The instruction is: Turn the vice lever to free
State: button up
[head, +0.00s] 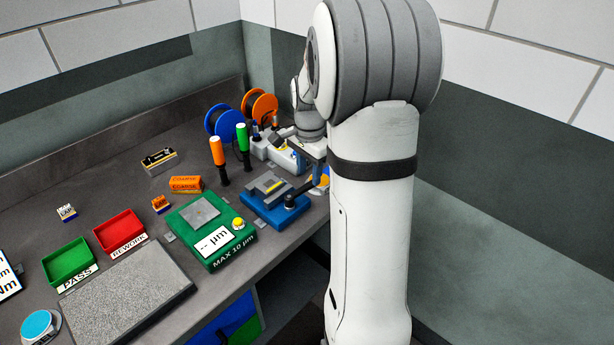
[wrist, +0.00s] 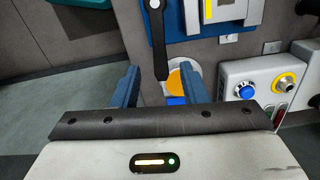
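The blue vice (head: 272,207) with grey jaws sits at the bench's front right edge in the head view. Its black lever (head: 302,192) extends right from a round pivot, toward my arm. In the wrist view, the vice's blue base (wrist: 190,26) is at the top and the lever (wrist: 158,40) points down toward my gripper. My gripper (wrist: 163,70) is open, with a blue finger on each side of the lever's rounded end. I see gaps on both sides; whether the end is at fingertip depth I cannot tell. My arm hides most of the gripper in the head view.
A grey box with a blue knob (wrist: 244,90) stands right of the fingers in the wrist view. In the head view, a green gauge block (head: 211,232) is left of the vice, with screwdrivers (head: 219,158) and spools behind.

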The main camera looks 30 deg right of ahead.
aim_at(302, 193)
jog(key=shift+f, duration=1.45)
jog(key=shift+c, duration=0.5)
grip_shut()
